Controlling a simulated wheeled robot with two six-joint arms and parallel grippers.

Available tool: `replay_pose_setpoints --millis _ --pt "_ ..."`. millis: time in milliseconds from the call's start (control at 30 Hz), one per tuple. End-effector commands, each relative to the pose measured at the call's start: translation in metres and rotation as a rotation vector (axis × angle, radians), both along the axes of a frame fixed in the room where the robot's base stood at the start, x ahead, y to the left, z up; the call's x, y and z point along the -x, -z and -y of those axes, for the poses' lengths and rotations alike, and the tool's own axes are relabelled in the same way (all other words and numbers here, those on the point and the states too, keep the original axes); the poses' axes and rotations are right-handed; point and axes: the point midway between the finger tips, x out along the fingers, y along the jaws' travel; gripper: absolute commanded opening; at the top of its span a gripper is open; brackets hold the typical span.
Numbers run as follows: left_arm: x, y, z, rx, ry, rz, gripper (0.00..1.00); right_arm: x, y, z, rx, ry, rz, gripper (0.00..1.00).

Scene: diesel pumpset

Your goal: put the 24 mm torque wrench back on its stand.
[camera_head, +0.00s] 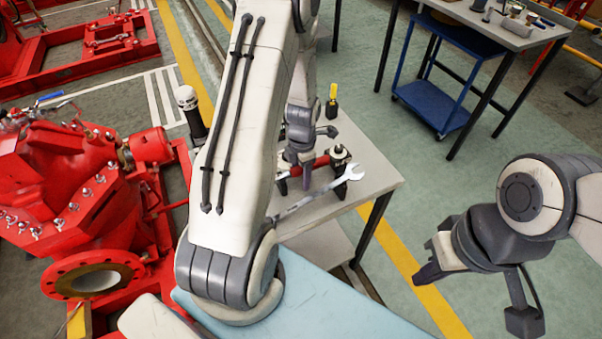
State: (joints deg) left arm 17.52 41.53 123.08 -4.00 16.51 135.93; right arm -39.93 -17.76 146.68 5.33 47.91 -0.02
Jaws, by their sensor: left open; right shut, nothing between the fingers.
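A red-handled bar (318,162), which looks like the torque wrench, lies across black stand posts (341,157) on a grey table. Its left part is hidden by my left gripper and arm. My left gripper (300,178) points down over the bar with its fingers open. I cannot tell whether the fingers touch it. A silver open-ended spanner (349,175) lies slantwise in front, partly hidden behind my arm; no size mark is readable. My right gripper (432,262) is shut and empty, out over the floor to the right of the table.
The grey table (376,178) also carries a yellow-handled tool (332,98) at the back. A red pump (70,190) stands at left. A workbench (480,25) and blue trolley (435,103) are at upper right. The floor between is clear.

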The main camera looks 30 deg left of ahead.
Motion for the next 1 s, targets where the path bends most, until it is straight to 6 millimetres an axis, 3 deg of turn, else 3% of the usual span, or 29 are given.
replay_pose_setpoints --millis 167,600,1000 --pt "-0.002 -0.016 0.000 -0.002 0.000 0.005 0.68 0.000 0.001 0.000 0.000 0.000 0.000 0.00" --pt "-0.004 -0.095 0.001 -0.001 0.000 0.005 0.68 0.000 0.002 0.000 0.000 0.000 0.000 0.00" --pt "-0.003 -0.105 0.001 0.000 0.000 0.001 0.68 0.000 0.002 0.000 0.000 0.000 0.000 0.00"
